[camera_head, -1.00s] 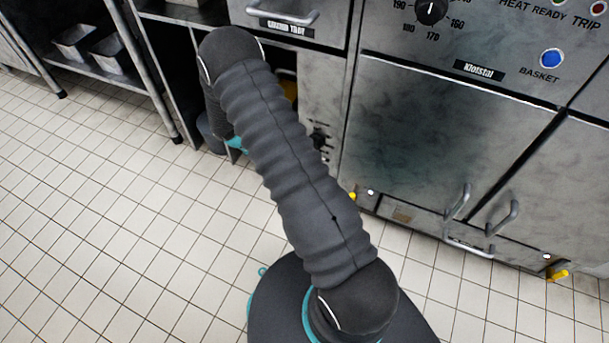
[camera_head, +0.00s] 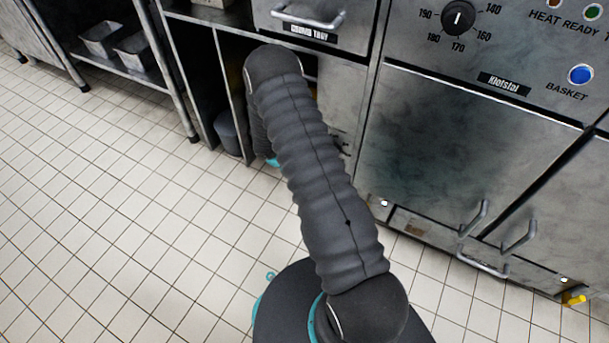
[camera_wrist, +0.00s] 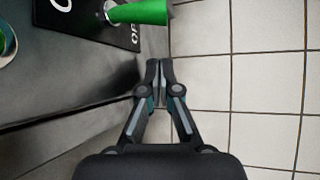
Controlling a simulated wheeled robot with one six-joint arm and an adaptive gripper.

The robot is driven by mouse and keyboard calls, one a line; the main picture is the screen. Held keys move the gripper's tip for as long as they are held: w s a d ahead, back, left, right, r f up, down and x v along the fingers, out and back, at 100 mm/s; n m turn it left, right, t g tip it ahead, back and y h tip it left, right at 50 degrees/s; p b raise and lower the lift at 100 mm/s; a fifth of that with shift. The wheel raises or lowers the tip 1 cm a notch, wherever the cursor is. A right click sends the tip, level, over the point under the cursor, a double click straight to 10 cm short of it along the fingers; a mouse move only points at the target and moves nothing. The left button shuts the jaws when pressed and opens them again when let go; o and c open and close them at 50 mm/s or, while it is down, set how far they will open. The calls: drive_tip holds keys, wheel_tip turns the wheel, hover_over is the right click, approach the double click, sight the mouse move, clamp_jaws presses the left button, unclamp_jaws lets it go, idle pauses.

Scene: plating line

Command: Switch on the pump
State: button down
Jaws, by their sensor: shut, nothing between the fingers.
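My gripper (camera_wrist: 159,70) shows in the wrist view with its two fingers shut together and nothing between them. A green sleeve or lever (camera_wrist: 140,12) on a metal stem sticks out from a black plate (camera_wrist: 75,22) with white lettering at the top of that view. The lettering is cut off, so I cannot read whether it names the pump. The fingertips are below the green piece in the picture and look apart from it. In the head view my arm hides my gripper and most of the narrow panel beside the fryer.
The head view shows a steel fryer front with a temperature dial (camera_head: 458,18), a blue basket button (camera_head: 581,74) and door handles (camera_head: 474,218) sticking out. A drawer (camera_head: 312,35) is at the top. A shelf rack with trays (camera_head: 103,40) stands left. Tiled floor (camera_head: 140,230) is clear.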

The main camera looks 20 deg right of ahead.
drive_tip(key=shift+s+d+r, duration=0.2)
drive_tip(key=shift+s+r, duration=0.45)
drive_tip(key=shift+r, duration=0.1)
drive_tip(key=shift+s+d+r, duration=0.15)
drive_tip(key=shift+s+r, duration=0.45)
drive_tip(key=shift+r, duration=0.15)
